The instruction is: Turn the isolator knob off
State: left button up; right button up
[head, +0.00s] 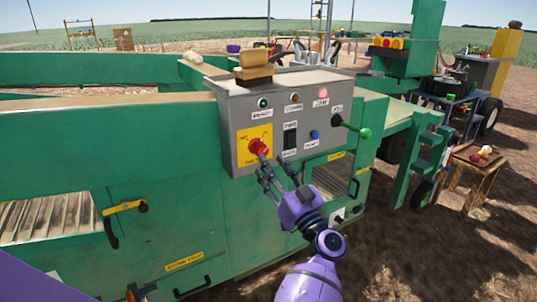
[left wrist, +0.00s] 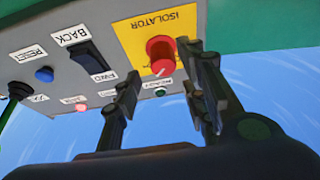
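The red isolator knob (head: 258,147) sits on a yellow plate (head: 250,156) at the lower left of the grey control panel (head: 225,112). In the left wrist view the panel appears upside down, with the knob (left wrist: 160,54) on its yellow plate (left wrist: 130,38) under the word ISOLATOR. My left gripper (head: 279,172) is open, just below and in front of the knob. In the left wrist view its two fingers (left wrist: 165,92) are spread apart, with the knob showing beyond the gap between them, nearer the right finger. I see no grip on the knob. My right gripper is not in view.
The panel also carries a black rocker switch (head: 290,139), a blue button (head: 314,134) and a green-ended lever (head: 364,133). A tan-and-black object (head: 254,68) stands on top. The green machine body (head: 130,165) spreads left and below. A wooden stool (head: 478,170) stands at the right.

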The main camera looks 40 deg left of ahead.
aim_at(265, 153)
pick_arm(q)
jog(key=x, duration=0.5)
jog(key=shift+w+a, duration=0.1)
jog(key=shift+w, duration=0.1)
jog(key=shift+r, duration=0.1)
grip_shut()
